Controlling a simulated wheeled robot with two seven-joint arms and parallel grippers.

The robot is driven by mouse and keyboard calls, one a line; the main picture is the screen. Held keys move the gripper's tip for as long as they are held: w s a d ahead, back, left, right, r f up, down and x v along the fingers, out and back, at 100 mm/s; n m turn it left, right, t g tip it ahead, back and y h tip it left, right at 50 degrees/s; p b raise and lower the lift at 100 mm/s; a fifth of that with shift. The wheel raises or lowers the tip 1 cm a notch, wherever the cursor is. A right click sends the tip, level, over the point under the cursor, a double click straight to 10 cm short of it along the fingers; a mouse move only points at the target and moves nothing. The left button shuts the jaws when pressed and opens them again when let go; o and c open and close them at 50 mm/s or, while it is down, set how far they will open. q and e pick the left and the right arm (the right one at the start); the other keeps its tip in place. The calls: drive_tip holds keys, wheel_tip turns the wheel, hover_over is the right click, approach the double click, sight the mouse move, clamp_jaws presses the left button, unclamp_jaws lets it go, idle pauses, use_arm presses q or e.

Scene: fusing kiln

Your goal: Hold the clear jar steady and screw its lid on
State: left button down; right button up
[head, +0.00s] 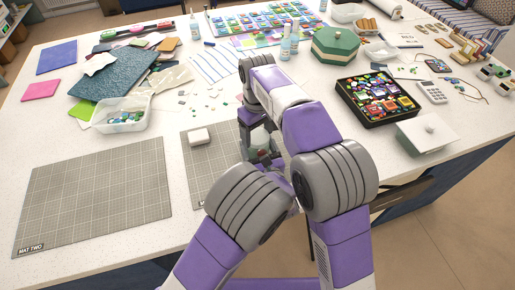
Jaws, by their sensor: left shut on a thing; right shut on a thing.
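The clear jar (262,138) stands over the right-hand grey mat near the table's front and is mostly hidden by my arms. My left gripper (262,156) is low at the jar and shut on it, its fingers partly covered by my forearm. My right arm arches over from the right, and my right gripper (251,116) points down above the jar, shut. The lid is hidden in or under the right gripper. I cannot tell how the lid sits on the jar.
The mat marked MAT TWO (95,195) is bare at left. A clear tub (122,115) of glass bits, a black tray (378,98) and a green box (335,45) stand farther back.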

drive_tip(key=o, duration=1.2)
drive_tip(key=shift+c, duration=0.2)
wheel_tip(320, 180, up, 12)
use_arm(q)
unclamp_jaws()
drive_tip(key=shift+r, duration=0.1)
wheel_tip(320, 180, up, 10)
drive_tip(key=p, duration=0.3)
use_arm(e)
wheel_tip(320, 180, up, 3)
drive_tip(key=shift+r, duration=0.1)
